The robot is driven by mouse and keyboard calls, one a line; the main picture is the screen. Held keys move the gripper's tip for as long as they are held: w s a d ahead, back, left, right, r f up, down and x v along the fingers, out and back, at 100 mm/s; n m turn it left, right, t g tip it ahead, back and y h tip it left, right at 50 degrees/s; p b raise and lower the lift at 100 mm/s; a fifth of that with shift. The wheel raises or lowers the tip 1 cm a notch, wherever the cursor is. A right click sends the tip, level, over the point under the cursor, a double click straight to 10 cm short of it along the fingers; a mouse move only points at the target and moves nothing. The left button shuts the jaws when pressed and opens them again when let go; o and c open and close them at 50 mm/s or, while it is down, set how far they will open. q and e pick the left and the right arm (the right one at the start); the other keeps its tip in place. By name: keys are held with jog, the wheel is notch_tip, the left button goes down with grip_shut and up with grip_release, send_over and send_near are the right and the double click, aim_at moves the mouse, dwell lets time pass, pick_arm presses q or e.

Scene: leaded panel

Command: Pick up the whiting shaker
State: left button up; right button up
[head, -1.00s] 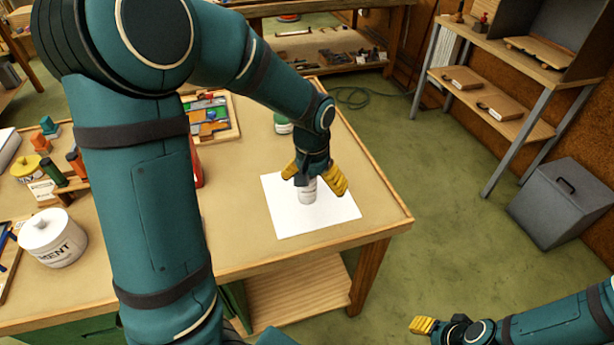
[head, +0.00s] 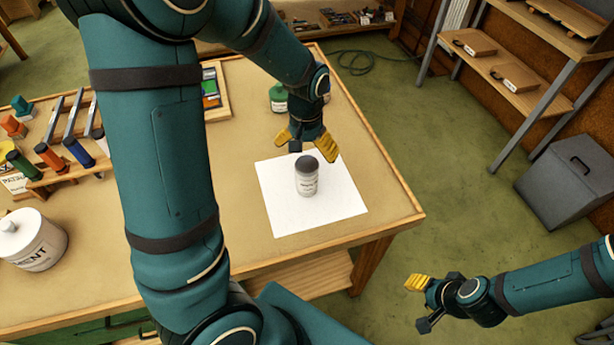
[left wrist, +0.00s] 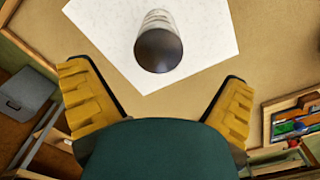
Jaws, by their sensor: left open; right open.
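The whiting shaker (head: 307,177) is a small white jar with a dark grey lid. It stands upright on a white sheet (head: 285,213) on the workbench. My left gripper (head: 310,151) is open and empty, just behind and above the shaker in the head view. In the left wrist view the shaker (left wrist: 158,45) shows lid-on beyond the spread yellow fingers, apart from them. My right gripper (head: 420,302) is open and empty, low at the right, away from the bench.
A green-labelled jar (head: 278,98) stands behind the sheet. A white cement tub (head: 32,240) and a rack with coloured-handled tools (head: 62,155) are at the left. A tray of coloured glass (head: 212,90) lies farther back. The bench right of the sheet is clear.

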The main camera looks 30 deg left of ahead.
aim_at(307, 162)
pick_arm(q)
notch_tip(307, 162, down, 8)
jog(key=shift+d+r+b, duration=0.1)
jog(key=shift+r+b, duration=0.15)
jog(key=shift+b, duration=0.4)
jog(key=c, duration=1.4)
